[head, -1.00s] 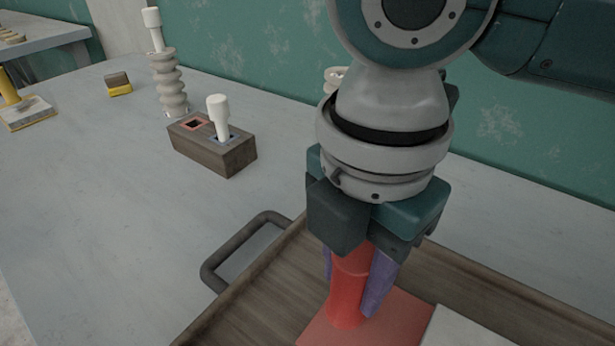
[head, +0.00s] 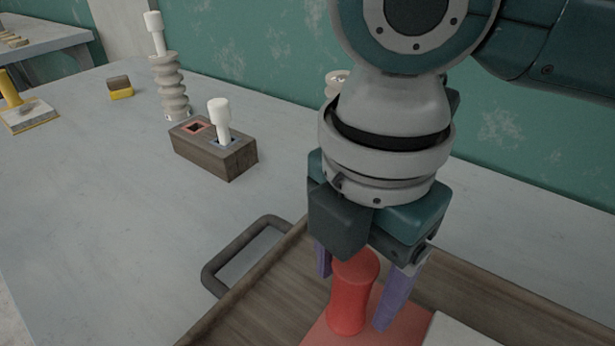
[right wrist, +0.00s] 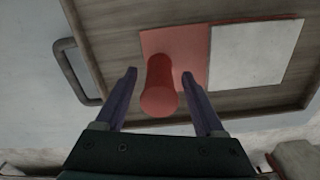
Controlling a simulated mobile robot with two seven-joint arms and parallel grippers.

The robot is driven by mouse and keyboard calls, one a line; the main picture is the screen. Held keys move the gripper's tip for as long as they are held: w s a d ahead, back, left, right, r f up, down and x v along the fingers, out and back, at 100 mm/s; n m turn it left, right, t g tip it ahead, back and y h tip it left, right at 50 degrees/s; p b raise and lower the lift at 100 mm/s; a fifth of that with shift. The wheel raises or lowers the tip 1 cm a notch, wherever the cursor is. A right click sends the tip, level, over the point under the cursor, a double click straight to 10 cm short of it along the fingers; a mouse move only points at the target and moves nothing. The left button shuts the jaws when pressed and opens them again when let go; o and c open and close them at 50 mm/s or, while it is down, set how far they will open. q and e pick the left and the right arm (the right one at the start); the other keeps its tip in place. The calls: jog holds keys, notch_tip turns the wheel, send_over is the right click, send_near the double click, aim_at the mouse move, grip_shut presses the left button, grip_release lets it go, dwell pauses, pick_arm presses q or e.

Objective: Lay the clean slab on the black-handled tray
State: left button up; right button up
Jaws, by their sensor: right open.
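The wooden tray (head: 455,285) has a black handle (head: 212,270) on its left side; this handle also shows in the right wrist view (right wrist: 65,60). On the tray lies a flat red square (head: 395,333) with a red upright handle (head: 350,300) standing on it. A white square slab (right wrist: 250,55) lies on the tray at the right of the red square; in the head view only its corner (head: 455,335) shows. My right gripper (head: 352,302) is open, with its purple fingers on either side of the red handle, apart from it. My left gripper is out of view.
A wooden block (head: 215,155) with a red-rimmed hole and a white peg stands on the table behind the tray. A ribbed grey post (head: 170,85), a yellow-and-brown block (head: 120,87) and a yellow-handled slab (head: 30,115) stand farther left.

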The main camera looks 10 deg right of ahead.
notch_tip(320, 180, up, 12)
jog(key=p, duration=0.2)
jog(key=shift+f+p, duration=0.2)
jog(key=shift+p, duration=0.15)
jog(key=shift+r, duration=0.1)
